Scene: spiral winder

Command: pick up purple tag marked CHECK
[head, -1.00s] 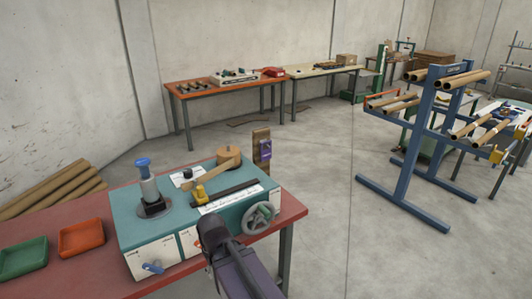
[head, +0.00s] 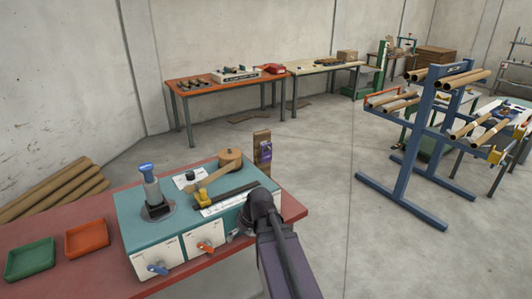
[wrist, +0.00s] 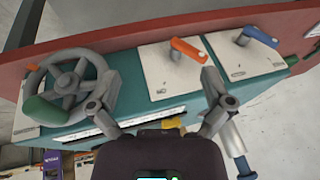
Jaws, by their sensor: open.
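A small purple tag (head: 266,151) hangs on an upright wooden board (head: 262,136) at the back right corner of the teal machine in the head view. Its lettering is too small to read there. In the wrist view a purple patch (wrist: 52,160) at the lower left looks like the same tag. My gripper (wrist: 157,112) is open and empty in the wrist view, its fingers spread in front of the machine's front panels, apart from the tag.
The teal machine (head: 128,216) stands on a red table (head: 85,276). Its handwheel (wrist: 68,85), orange lever (wrist: 187,50) and blue lever (wrist: 260,37) are close to my gripper. A blue rack (head: 414,150) with tubes stands at right. The floor between is clear.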

